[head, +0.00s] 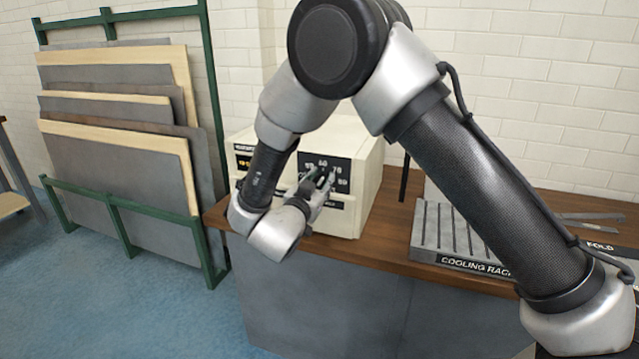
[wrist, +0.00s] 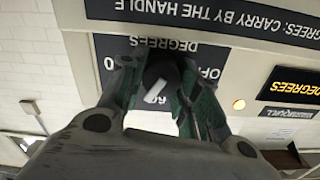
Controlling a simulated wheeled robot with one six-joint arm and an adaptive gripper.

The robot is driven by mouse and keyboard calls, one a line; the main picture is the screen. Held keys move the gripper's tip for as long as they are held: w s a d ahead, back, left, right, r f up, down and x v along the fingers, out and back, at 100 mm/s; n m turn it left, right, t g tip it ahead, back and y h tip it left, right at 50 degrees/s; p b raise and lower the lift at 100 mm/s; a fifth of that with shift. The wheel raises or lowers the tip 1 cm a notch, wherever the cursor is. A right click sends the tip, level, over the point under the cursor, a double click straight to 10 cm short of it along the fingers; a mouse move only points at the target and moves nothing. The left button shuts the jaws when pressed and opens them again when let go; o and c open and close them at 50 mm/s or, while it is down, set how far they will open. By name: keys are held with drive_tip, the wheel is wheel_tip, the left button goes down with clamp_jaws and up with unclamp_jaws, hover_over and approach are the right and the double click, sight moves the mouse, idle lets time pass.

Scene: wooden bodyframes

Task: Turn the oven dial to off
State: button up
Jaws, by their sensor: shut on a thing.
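The oven (head: 354,132) is a cream box on the wooden bench. Its dark dial panel (head: 340,165) with white numbers faces me. My gripper (head: 318,181) is at this panel and hides most of the dial in the head view. In the wrist view, which is upside down, my gripper (wrist: 163,95) has its green-lined fingers on both sides of the dark round dial (wrist: 162,73) and is shut on it. A white mark on the dial lies close to the number 60. The word OFF (wrist: 207,73) is printed to the right of the dial.
An amber display (head: 243,162) sits left of the dial panel. A grey cooling rack (head: 434,226) stands right of the oven on the bench (head: 387,247). A green rack (head: 211,130) of boards stands at the left. Blue floor is free between them.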

drive_tip(key=shift+a+n, duration=0.1)
drive_tip(key=shift+n, duration=3)
drive_tip(key=o, duration=1)
drive_tip(key=v, duration=1.2)
